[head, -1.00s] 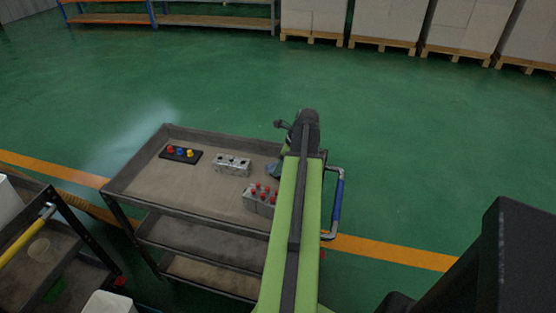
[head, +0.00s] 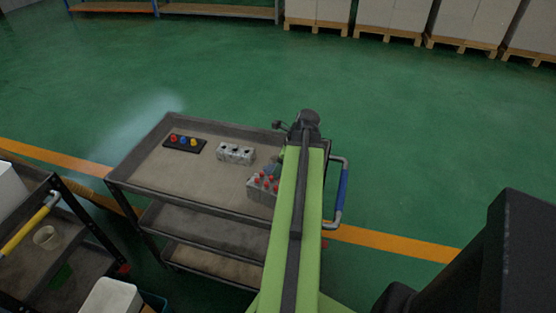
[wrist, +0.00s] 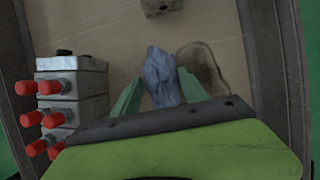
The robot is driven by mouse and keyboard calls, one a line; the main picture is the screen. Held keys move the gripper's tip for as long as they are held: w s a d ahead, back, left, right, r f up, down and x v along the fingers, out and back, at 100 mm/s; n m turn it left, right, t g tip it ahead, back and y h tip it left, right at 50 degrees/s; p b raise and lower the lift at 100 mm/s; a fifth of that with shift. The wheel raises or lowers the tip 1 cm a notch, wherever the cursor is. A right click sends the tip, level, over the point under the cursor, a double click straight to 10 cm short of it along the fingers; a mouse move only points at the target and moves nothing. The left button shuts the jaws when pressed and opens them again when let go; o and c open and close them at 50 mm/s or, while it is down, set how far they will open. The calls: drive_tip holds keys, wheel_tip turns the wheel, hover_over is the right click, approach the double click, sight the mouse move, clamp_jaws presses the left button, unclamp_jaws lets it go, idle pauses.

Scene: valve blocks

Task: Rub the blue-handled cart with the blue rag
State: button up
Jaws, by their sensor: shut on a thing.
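The blue-handled cart (head: 205,180) stands in the middle of the head view, its blue handle (head: 342,190) at the right end. Its tan top also fills most of the wrist view (wrist: 110,25). My gripper (wrist: 158,92) is shut on the crumpled blue rag (wrist: 160,72), which sticks out between the two teal fingers. The rag is over the handle end of the top, right beside a dark stain (wrist: 203,65). I cannot tell whether it touches the surface. In the head view my arm hides most of the gripper and the rag.
A grey block with red valves (wrist: 70,95) stands close left of my gripper. A second grey block (head: 236,153) and a dark strip with coloured knobs (head: 185,143) stand farther left. A yellow-handled cart (head: 90,240) is at lower left. Open floor lies beyond.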

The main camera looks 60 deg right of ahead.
drive_tip(key=shift+s+a, duration=0.15)
drive_tip(key=shift+a, duration=0.55)
drive_tip(key=shift+s+d, duration=0.1)
